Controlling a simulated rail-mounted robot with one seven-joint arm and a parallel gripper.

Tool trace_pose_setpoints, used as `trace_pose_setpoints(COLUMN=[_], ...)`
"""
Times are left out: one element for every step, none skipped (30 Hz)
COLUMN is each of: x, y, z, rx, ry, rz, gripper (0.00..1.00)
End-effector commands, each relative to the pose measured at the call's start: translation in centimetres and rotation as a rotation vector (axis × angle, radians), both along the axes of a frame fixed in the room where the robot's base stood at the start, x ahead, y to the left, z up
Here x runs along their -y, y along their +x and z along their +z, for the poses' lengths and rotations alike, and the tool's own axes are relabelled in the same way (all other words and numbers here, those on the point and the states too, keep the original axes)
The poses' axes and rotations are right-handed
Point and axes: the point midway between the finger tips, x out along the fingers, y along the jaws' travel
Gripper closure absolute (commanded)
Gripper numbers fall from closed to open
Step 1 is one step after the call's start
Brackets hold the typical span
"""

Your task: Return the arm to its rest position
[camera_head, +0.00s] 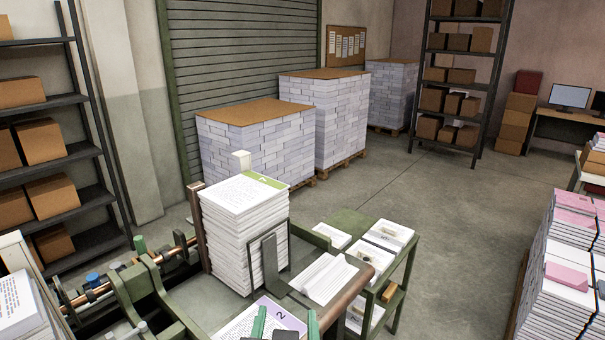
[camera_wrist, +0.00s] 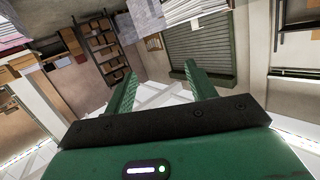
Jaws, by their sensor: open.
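The room appears tilted beyond the fingers there. Most of my arm is outside the head view.
A tall paper stack (camera_head: 240,240) stands on the green machine (camera_head: 150,290), near my gripper. A green cart (camera_head: 402,285) with paper stacks is to the right. Pink-topped stacks (camera_head: 572,275) stand at far right. The grey floor (camera_head: 455,200) beyond is open.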

Motion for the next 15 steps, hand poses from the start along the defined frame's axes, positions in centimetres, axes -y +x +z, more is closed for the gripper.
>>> trace_pose_setpoints(x=[3.8, 5.9, 6.5, 6.0, 5.9, 5.9, 5.9, 5.8, 5.8, 5.8, 5.7, 5.7, 5.7, 5.6, 5.6], y=[-1.8, -3.0, -4.2, -4.8, -5.8, -7.4, -8.8, -10.3, -12.6, -14.4, -13.7, -13.5, -13.5, -13.5, -13.4], z=[2.0, 3.3, 6.5, 9.4, 12.1, 15.4, 17.8, 20.1, 23.0, 25.0, 29.1, 31.7, 33.3, 34.9, 36.7], rx=[0.078, 0.127, 0.222, 0.311, 0.395, 0.505, 0.587, 0.668, 0.779, 0.861, 0.834, 0.824, 0.822, 0.821, 0.820], ry=[-0.041, -0.075, -0.096, -0.090, -0.086, -0.082, -0.079, -0.075, -0.072, -0.068, -0.066, -0.063, -0.060, -0.058, -0.054], rz=[-0.050, -0.079, -0.089, -0.085, -0.088, -0.092, -0.095, -0.098, -0.102, -0.105, -0.103, -0.100, -0.099, -0.098, -0.096], gripper=[0.44, 0.44, 0.44, 0.44, 0.44, 0.44, 0.44, 0.44, 0.44, 0.44, 0.44, 0.44, 0.44, 0.44, 0.44])
